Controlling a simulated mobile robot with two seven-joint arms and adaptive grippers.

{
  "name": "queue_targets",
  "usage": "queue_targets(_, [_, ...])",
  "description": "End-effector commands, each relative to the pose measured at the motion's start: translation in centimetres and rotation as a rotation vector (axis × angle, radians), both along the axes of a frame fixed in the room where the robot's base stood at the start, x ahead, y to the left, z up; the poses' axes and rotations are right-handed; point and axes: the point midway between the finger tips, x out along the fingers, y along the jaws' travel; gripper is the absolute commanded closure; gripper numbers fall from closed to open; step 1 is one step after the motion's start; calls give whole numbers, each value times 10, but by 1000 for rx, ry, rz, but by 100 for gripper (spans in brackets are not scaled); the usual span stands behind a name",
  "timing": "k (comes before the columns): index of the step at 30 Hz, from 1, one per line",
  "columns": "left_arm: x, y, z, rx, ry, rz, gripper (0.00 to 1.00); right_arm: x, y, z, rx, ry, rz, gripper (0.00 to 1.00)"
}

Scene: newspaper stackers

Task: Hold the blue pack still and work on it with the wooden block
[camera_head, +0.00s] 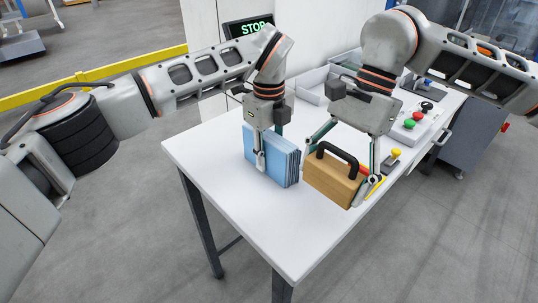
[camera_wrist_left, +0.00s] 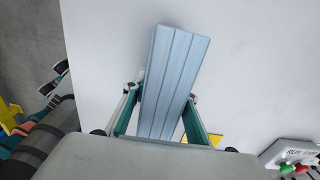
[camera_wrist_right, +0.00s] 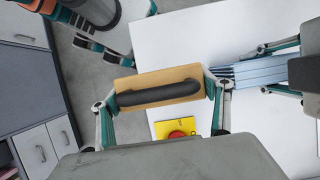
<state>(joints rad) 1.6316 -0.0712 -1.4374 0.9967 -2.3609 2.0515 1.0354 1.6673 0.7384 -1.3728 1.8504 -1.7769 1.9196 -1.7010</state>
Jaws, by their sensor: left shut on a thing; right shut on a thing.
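The blue pack (camera_head: 270,160) stands upright on the white table, made of several layers side by side. It also shows in the left wrist view (camera_wrist_left: 172,80) and at the right of the right wrist view (camera_wrist_right: 250,72). My left gripper (camera_head: 262,160) is shut on the pack, with its fingers on either side. The wooden block (camera_head: 330,180) has a black handle on top and is just right of the pack, with a narrow gap. My right gripper (camera_head: 342,175) is shut on the block across its length; it also shows in the right wrist view (camera_wrist_right: 160,100).
The white table (camera_head: 225,150) is clear at its left and front. A control box with red and green buttons (camera_head: 412,120) and a yellow-knobbed lever (camera_head: 394,155) are to the right. A yellow plate with a red button (camera_wrist_right: 176,130) lies near the block. Grey trays (camera_head: 312,82) and a STOP sign (camera_head: 250,27) are behind.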

Motion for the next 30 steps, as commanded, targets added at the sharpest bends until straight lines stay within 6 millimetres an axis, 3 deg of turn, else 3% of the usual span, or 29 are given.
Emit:
queue_targets(6, [0, 0, 0, 0, 0, 1, 100, 0, 0, 1, 1, -1, 0, 52])
queue_targets(7, [0, 0, 0, 0, 0, 1, 65, 0, 0, 1, 1, -1, 0, 52])
queue_targets(9, [0, 0, 0, 0, 0, 1, 53, 0, 0, 1, 1, -1, 0, 52])
queue_targets(21, [1, 0, 5, 0, -2, 0, 53, 0, 0, 1, 1, -1, 0, 52])
queue_targets(26, [1, 0, 27, -1, -6, 1, 53, 0, 0, 1, 1, -1, 0, 52])
queue_targets(30, [1, 0, 57, 1, -7, 1, 53, 0, 0, 1, 1, -1, 0, 52])
